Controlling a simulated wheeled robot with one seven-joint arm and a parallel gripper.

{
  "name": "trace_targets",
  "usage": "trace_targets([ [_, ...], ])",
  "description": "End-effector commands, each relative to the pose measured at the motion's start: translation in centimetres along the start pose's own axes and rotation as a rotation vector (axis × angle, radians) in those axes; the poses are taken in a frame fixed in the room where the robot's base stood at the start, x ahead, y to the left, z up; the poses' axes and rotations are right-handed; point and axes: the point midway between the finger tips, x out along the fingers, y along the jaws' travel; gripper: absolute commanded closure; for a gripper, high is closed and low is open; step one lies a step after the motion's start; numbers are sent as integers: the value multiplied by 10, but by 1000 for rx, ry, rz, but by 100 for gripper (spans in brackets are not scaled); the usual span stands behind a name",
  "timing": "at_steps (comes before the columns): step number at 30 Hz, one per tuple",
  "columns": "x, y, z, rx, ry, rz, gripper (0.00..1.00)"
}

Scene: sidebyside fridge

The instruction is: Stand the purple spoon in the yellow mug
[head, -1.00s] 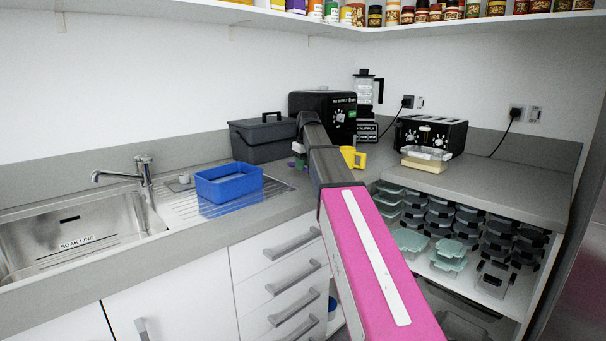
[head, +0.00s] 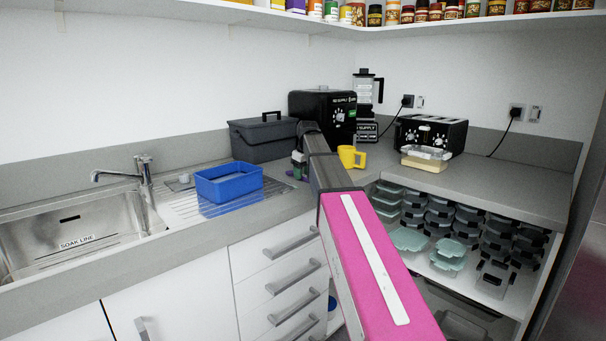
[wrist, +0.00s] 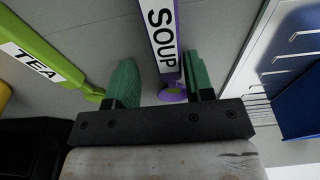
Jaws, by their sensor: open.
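The purple spoon (wrist: 166,45), with a white SOUP label, runs up the wrist view from between my fingers. Its purple lower end (wrist: 172,96) shows near the gripper's body. My gripper (wrist: 160,78) is open, with one green finger on each side of the spoon. The right finger is close to it; I cannot tell whether it touches. In the head view my gripper (head: 299,166) is low over the counter, left of the yellow mug (head: 347,158). The mug stands upright, with its handle to the right. My arm hides most of the spoon there.
A green utensil labelled TEA (wrist: 45,60) lies left of the spoon in the wrist view. A blue tub (head: 228,184) stands on the drainer at left. A grey box (head: 265,140) and black appliance (head: 322,112) stand behind. A toaster (head: 431,134) stands at right.

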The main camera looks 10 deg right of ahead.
Motion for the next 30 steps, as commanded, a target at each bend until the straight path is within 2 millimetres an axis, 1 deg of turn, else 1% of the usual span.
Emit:
trace_targets([
  [4, -9, 0, -1, 0, 1, 0, 52],
  [7, -22, 0, -1, 0, 1, 1, 52],
  [15, -73, 1, -1, 0, 1, 1, 52],
  [18, -91, 1, -1, 0, 2, 1, 52],
  [21, -104, 1, -1, 0, 1, 1, 52],
  [25, -117, 0, -1, 0, 1, 0, 52],
  [30, -122, 0, 0, 0, 0, 0, 52],
])
